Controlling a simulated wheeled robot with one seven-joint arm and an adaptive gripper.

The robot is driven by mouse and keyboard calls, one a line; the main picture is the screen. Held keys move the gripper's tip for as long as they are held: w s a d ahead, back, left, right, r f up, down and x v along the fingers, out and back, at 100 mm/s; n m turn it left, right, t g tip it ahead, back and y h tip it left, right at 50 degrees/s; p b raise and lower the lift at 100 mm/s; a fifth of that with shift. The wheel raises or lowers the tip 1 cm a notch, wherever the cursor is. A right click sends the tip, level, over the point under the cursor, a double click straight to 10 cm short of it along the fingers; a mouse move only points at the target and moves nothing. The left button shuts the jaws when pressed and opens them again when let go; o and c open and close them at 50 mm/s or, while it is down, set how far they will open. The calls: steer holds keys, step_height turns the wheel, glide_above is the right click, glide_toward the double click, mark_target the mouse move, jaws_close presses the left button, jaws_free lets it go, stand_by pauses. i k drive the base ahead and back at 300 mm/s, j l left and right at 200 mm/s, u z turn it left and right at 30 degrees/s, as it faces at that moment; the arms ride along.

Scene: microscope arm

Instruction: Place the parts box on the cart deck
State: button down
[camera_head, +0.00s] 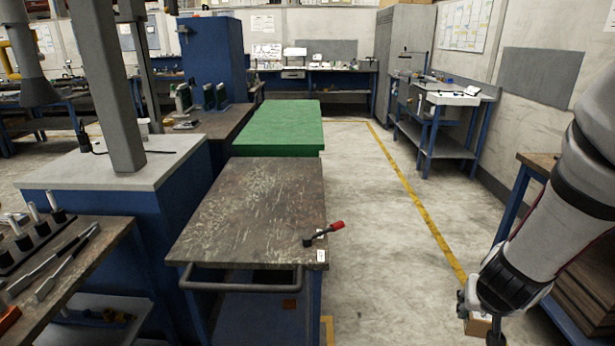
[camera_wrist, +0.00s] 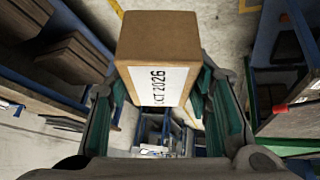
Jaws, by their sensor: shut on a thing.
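The parts box (camera_wrist: 157,48) is a brown cardboard box with a white printed label, seen large in the wrist view. My gripper (camera_wrist: 160,105) is shut on it, with a green-padded finger on each side. In the head view only a small part of the box (camera_head: 478,325) shows below my wrist at the lower right. The cart deck (camera_head: 250,205) is a worn dark top with a push handle at its near side. The box is apart from the deck, out to its right and lower than my wrist.
A red-handled tool (camera_head: 325,233) lies at the deck's near right corner, beside a small white tag (camera_head: 321,256). The rest of the deck is bare. A green-topped table (camera_head: 290,125) stands behind it. Open floor (camera_head: 385,270) lies to the right of the cart.

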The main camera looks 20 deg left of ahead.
mark_target(274, 183)
steer(key=i+j+u, duration=0.3)
steer(key=i+j, duration=0.45)
steer(key=j, duration=0.2)
steer(key=i+j+u, duration=0.25)
steer(key=i+j, duration=0.5)
